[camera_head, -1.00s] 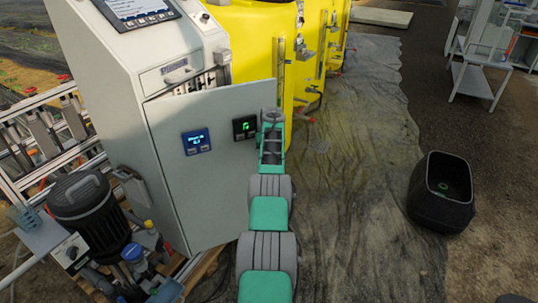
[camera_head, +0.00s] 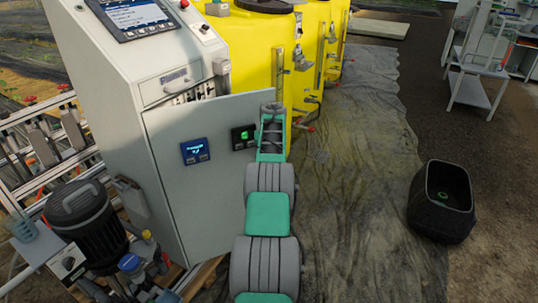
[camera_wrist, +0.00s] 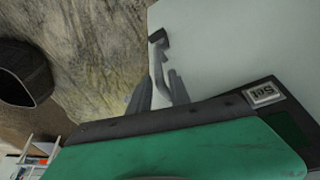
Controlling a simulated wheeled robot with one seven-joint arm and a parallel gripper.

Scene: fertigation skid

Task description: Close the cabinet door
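The grey-white cabinet (camera_head: 105,110) stands at left in the head view, with a sloped top and a screen. Its door (camera_head: 215,205) stands ajar, its right edge swung out from the cabinet, and carries two small display units. In the wrist view the pale door (camera_wrist: 240,50) fills the upper right. My gripper (camera_wrist: 160,82) shows there as two grey fingers set apart near the door's edge. A slim grey bar with a dark end (camera_wrist: 157,37), perhaps a handle, lies at that edge by the fingers. Contact is unclear. In the head view my arm hides the gripper.
Yellow tanks (camera_head: 250,50) stand behind the door. A dark motor pump (camera_head: 82,212) and pipework are at the cabinet's lower left. A black bin (camera_head: 440,205) stands at right, and a white cart (camera_head: 478,65) farther back. The sheeted floor between is clear.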

